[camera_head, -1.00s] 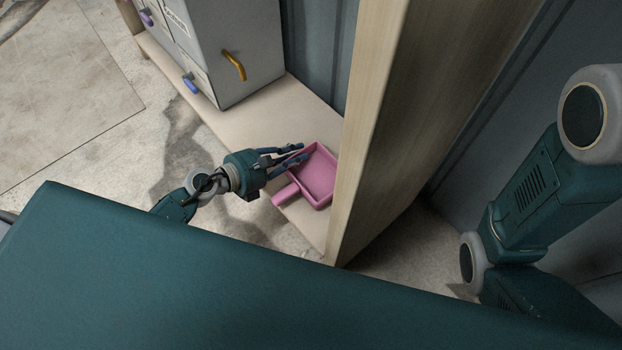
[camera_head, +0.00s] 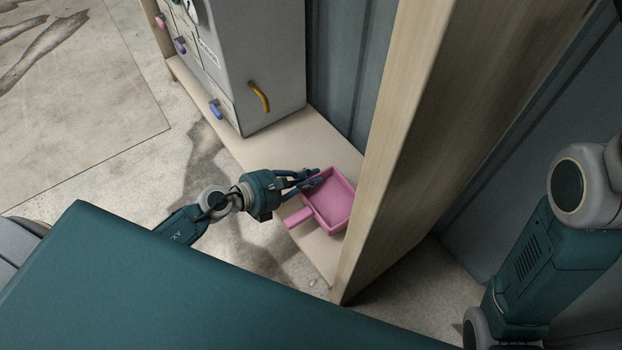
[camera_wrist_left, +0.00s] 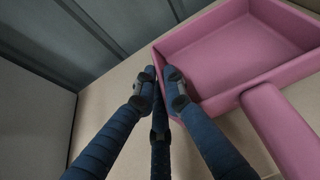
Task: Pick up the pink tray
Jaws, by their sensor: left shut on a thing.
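The pink tray (camera_head: 332,205), a shallow square with a stubby handle, is on the pale shelf board beside the wooden upright. Its handle points toward the lower left. My left gripper (camera_head: 314,177) is at the tray's upper-left wall, with its fingers closed together there. In the left wrist view, the tray (camera_wrist_left: 225,60) fills the upper right, and the fingertips of the left gripper (camera_wrist_left: 160,80) are on either side of its near wall. The tray looks level; I cannot tell whether it is clear of the board. My right gripper is not in view.
A wooden upright (camera_head: 425,120) stands close to the tray's right side. A dark wall panel (camera_head: 350,75) is behind.

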